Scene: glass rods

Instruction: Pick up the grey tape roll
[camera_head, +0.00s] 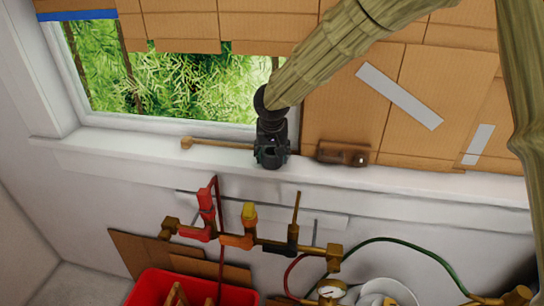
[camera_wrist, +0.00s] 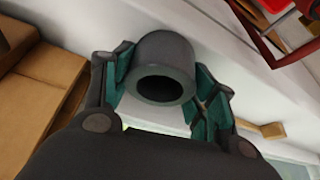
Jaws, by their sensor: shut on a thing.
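The grey tape roll (camera_wrist: 165,55) is a dark grey hollow cylinder between my fingers in the wrist view. Its open end faces the camera, and the teal finger pads press against its left and right sides. My gripper (camera_wrist: 164,82) is shut on it. In the head view my gripper (camera_head: 271,155) points down at the window sill, near the middle. There the roll cannot be told apart from the dark fingers. I cannot tell whether the roll touches the sill.
A wooden stick (camera_head: 218,145) lies on the sill (camera_head: 105,148) to the left of my gripper. A brown latch-like block (camera_head: 342,154) sits to its right. Below are pipes with valves (camera_head: 240,240), a red crate (camera_head: 140,290) and a green hose (camera_head: 395,241). Cardboard (camera_head: 345,100) covers the wall behind.

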